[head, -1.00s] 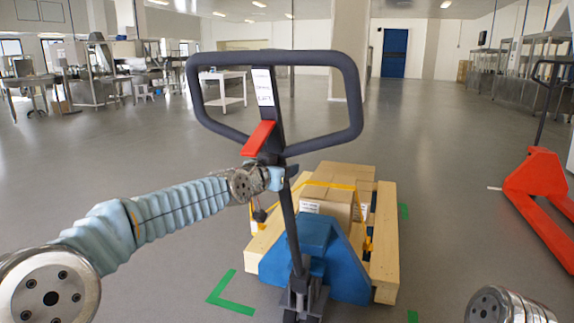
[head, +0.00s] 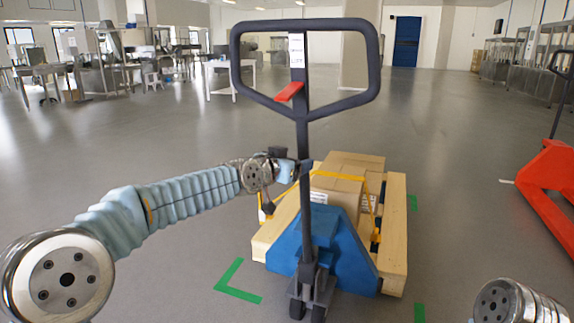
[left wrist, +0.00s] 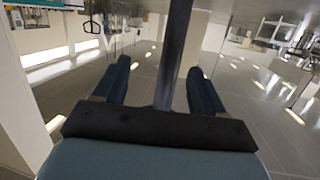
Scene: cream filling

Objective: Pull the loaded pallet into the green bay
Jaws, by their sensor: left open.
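A blue pallet jack (head: 320,248) stands in front of me with its dark handle loop (head: 376,70) raised and its shaft nearly upright. The wooden pallet (head: 393,235) around its forks carries strapped cardboard boxes (head: 337,190). Green floor marks show at the pallet's front left (head: 236,287), at its right (head: 412,203) and at its front right (head: 419,313). The pallet's far end reaches beyond the right mark. My left gripper (head: 302,170) is at the shaft below the loop. In the left wrist view, the shaft (left wrist: 172,60) passes between its open fingers. My right gripper is out of view.
A red pallet jack (head: 548,175) stands at the right edge. Tables and steel equipment line the left back, with steel racks (head: 505,58) along the right back. A blue door (head: 406,42) is in the far wall. The grey floor around the pallet is clear.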

